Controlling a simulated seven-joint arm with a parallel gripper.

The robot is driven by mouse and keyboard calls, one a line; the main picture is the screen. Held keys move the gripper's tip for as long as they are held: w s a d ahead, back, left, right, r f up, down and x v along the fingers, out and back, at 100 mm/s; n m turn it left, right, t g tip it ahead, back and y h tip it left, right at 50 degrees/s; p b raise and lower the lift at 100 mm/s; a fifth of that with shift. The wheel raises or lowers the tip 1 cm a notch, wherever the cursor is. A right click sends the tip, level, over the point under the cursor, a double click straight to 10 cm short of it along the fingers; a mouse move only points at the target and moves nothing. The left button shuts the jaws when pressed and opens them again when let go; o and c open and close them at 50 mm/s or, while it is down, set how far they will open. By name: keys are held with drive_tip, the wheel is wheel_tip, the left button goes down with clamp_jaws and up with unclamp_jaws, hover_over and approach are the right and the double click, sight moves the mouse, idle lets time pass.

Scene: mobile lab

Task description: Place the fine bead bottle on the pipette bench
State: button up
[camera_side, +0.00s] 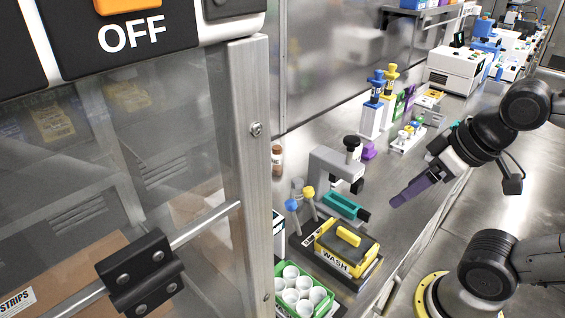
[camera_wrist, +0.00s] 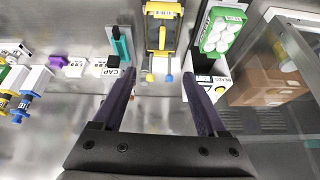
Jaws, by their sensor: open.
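My gripper (camera_side: 395,202) hangs over the steel bench (camera_side: 405,222), to the right of the microscope in the side view. In the wrist view its two dark purple fingers (camera_wrist: 159,73) are spread wide with nothing between them. I cannot tell which thing is the fine bead bottle. A small brown bottle with a pale label (camera_side: 277,160) stands upright at the back, left of the microscope, apart from my gripper. Blue-topped (camera_side: 374,105) and yellow-topped (camera_side: 389,92) dispensers stand farther along. No readable label marks the pipette bench.
A glass-fronted cabinet (camera_side: 250,150) blocks the left.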

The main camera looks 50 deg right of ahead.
drive_tip(key=w+a+r+m+t+y, duration=0.25)
drive_tip(key=w+a+r+m, duration=0.3)
drive_tip(key=w+m, duration=0.3)
drive_tip(key=m, duration=2.5)
hover_over(280, 148)
drive_tip(key=s+d, duration=0.1)
drive_tip(key=s, duration=0.8)
wheel_tip(280, 148, down, 17)
drive_tip(key=shift+t+h, duration=0.35)
drive_tip(key=shift+h, duration=0.1)
drive_tip(key=x, duration=0.7)
drive_tip(key=shift+w+d, duration=0.1)
drive_tip(key=shift+w, duration=0.3)
drive_tip(key=shift+w+r+x, duration=0.1)
drive_tip(key=shift+x, duration=0.8)
drive_tip(key=shift+w+r+x, duration=0.15)
drive_tip(key=shift+x, duration=0.8)
drive_tip(key=shift+w+r+x, duration=0.1)
drive_tip(key=shift+x, duration=0.8)
drive_tip(key=shift+d, duration=0.15)
clamp_jaws()
